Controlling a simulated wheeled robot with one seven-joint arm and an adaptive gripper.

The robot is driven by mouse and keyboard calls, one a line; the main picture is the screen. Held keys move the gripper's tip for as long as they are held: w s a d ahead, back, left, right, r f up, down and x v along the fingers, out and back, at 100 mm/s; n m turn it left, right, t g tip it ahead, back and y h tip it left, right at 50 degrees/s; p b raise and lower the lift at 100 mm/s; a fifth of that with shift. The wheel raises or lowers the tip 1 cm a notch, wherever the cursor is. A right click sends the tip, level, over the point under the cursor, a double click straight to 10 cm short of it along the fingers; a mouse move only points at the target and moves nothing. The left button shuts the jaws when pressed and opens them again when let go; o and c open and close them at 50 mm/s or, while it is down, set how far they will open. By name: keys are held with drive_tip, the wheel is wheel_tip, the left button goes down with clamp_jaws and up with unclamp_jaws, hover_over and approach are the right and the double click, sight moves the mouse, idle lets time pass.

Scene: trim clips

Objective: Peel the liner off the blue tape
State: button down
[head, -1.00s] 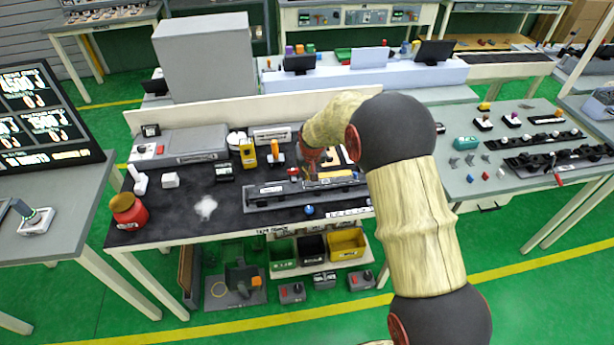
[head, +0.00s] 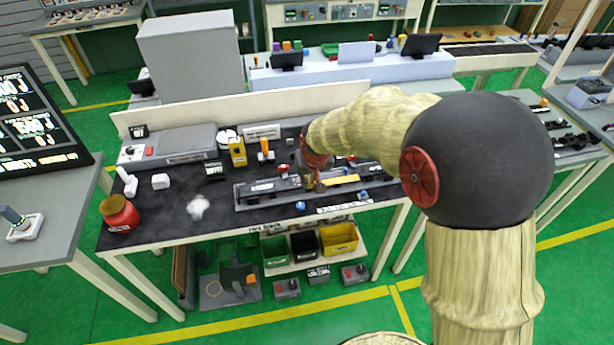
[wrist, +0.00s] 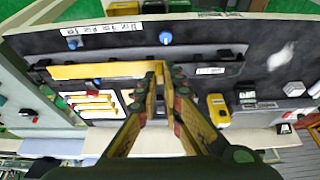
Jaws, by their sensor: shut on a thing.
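A long dark trim part (head: 262,198) lies in a grey fixture on the black-topped bench. A yellow strip (wrist: 100,70), which looks like the liner, runs along the trim in the wrist view; it also shows in the head view (head: 344,180). My gripper (wrist: 159,76) is at the strip's right end in the wrist view, its fingers close together on that end. In the head view my gripper (head: 314,186) is low over the trim, partly hidden by my wrist. I cannot make out blue tape under the strip.
A red jar (head: 120,213) is at the bench's left. Bins (head: 339,238) sit below.

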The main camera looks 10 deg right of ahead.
drive_tip(key=shift+r, duration=0.15)
drive_tip(key=shift+r+p, duration=1.7)
drive_tip(key=shift+r, duration=1.2)
